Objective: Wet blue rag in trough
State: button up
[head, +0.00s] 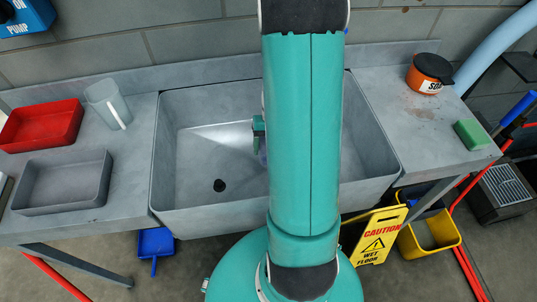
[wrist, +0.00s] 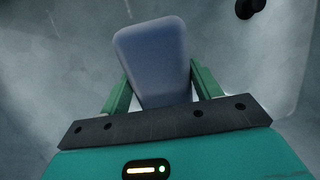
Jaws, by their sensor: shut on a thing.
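The blue rag (wrist: 152,55) shows in the wrist view as a smooth blue-grey block with rounded corners. My gripper (wrist: 158,75) is shut on it, with a green finger on each side. In the head view my gripper (head: 258,126) is over the grey trough (head: 185,125), mostly hidden behind my arm. A small bluish bit of the rag (head: 263,152) shows below it. The trough has a dark drain (head: 219,185), which also shows at the top right of the wrist view (wrist: 248,8). I cannot tell whether the rag touches the trough floor.
On the left counter stand a red tray (head: 45,140), a grey tray (head: 62,207) and a clear cup (head: 103,100). On the right counter are an orange pot (head: 420,78) and a green sponge (head: 472,134). A yellow caution sign (head: 378,237) stands on the floor.

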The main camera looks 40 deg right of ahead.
notch_tip(320, 180, up, 19)
dwell(2.0)
jog(key=shift+r, duration=0.2)
dwell(1.8)
notch_tip(320, 180, up, 4)
jog(key=shift+f, duration=0.1)
dwell(0.4)
dwell(0.7)
